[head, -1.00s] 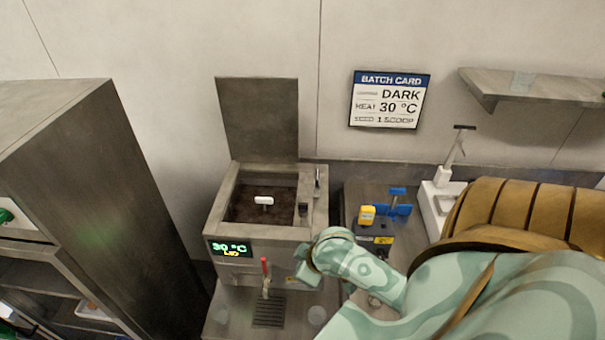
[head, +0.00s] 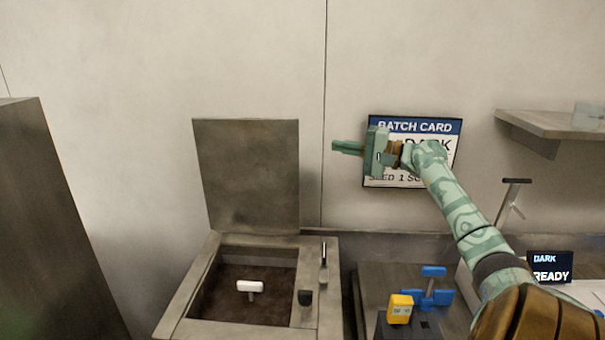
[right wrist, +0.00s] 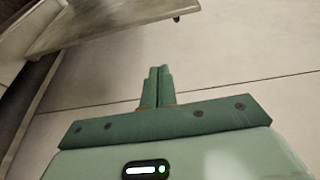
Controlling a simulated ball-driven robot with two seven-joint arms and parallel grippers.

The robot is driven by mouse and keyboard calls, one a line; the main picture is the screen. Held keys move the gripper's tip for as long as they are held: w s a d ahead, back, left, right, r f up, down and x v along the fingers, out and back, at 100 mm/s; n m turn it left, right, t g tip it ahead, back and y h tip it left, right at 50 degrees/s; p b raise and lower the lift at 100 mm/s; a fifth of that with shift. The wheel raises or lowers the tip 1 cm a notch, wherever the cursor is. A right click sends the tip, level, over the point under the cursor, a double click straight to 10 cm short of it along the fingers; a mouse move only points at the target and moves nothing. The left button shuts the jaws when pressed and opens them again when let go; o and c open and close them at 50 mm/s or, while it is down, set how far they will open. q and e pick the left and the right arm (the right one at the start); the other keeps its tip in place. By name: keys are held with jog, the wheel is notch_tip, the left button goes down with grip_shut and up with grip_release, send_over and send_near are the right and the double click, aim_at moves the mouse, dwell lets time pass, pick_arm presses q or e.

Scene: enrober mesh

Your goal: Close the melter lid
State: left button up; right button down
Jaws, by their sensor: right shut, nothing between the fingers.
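The melter (head: 325,318) stands at the lower middle of the head view, its tank open with dark brown contents. The melter lid (head: 247,175) is a flat grey panel standing upright along the tank's back edge, near the wall. My right gripper (head: 336,146) is raised right of the lid, in front of the batch card. Its fingers point left toward the lid, are shut together and empty, and appear apart from it. The shut fingers also show in the right wrist view (right wrist: 157,86). My left gripper is in neither view.
A white T-shaped handle (head: 250,287) shows in the tank. The batch card (head: 412,125) hangs on the wall, partly hidden by my right arm. A yellow and blue device (head: 400,308) stands right of the melter, a wall shelf (head: 550,124) at upper right, a tall cabinet (head: 55,230) at left.

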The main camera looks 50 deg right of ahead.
pick_arm(q)
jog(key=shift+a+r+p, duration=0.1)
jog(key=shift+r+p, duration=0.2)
jog(key=shift+p, duration=0.35)
pick_arm(e)
jog(key=w+a, duration=0.6)
jog(key=w, duration=0.1)
jog(key=shift+f, duration=0.3)
jog(key=shift+w, duration=0.1)
